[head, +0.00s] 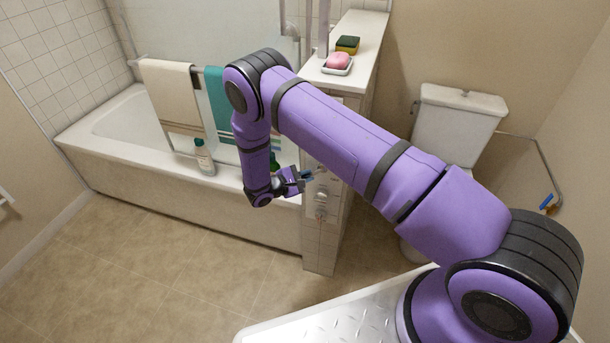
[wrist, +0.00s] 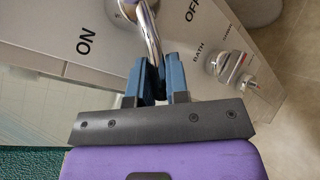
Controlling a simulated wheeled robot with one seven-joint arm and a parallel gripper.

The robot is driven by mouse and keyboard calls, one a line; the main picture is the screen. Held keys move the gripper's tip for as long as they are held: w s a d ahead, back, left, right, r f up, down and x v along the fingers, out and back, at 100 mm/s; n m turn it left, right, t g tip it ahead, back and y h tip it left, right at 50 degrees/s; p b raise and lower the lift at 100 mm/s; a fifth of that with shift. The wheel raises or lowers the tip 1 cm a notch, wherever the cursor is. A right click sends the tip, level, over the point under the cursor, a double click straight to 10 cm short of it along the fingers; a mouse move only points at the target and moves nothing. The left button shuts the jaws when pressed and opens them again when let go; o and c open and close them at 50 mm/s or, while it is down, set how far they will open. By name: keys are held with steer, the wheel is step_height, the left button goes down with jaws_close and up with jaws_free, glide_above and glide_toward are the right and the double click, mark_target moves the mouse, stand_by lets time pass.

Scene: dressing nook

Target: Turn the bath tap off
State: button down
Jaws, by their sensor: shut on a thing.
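The tap's chrome lever (wrist: 151,38) curves out from a round base at the top of the wrist view. It stands on a pale panel (wrist: 65,45) between the words ON, to its left, and OFF, to its right. My gripper (wrist: 160,75) has its blue fingers shut on the lever, one on each side. In the head view my gripper (head: 308,175) is at the tiled end wall of the bath (head: 120,155). There it hides most of the lever. No water shows clearly in either view.
A bottle (head: 204,158) and towels (head: 172,95) are at the bath's edge. Pink soap (head: 338,61) and a sponge (head: 348,44) lie on the ledge. The toilet (head: 455,125) stands right. Floor in front is clear.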

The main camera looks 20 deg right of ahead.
steer(key=d+f+n+h, duration=0.1)
steer(key=n, duration=0.1)
steer(key=s+d+n+t+h, duration=0.1)
steer(key=n+h, duration=0.1)
steer(key=n, duration=0.1)
steer(key=s+d+f+n+t+h, duration=0.1)
steer(key=n+h, duration=0.1)
steer(key=shift+s+f, duration=0.15)
steer(key=shift+f, duration=0.15)
steer(key=shift+s+d+n+t+h, duration=0.25)
steer(key=shift+n+t, duration=0.25)
steer(key=shift+n, duration=0.25)
steer(key=shift+s+d+n+t+h, duration=0.1)
steer(key=shift+d+n+t, duration=0.2)
steer(key=shift+n+t, duration=0.35)
steer(key=c, duration=1.1)
jaws_free()
steer(key=v, duration=1)
steer(key=shift+s+a, duration=0.15)
steer(key=shift+a, duration=0.25)
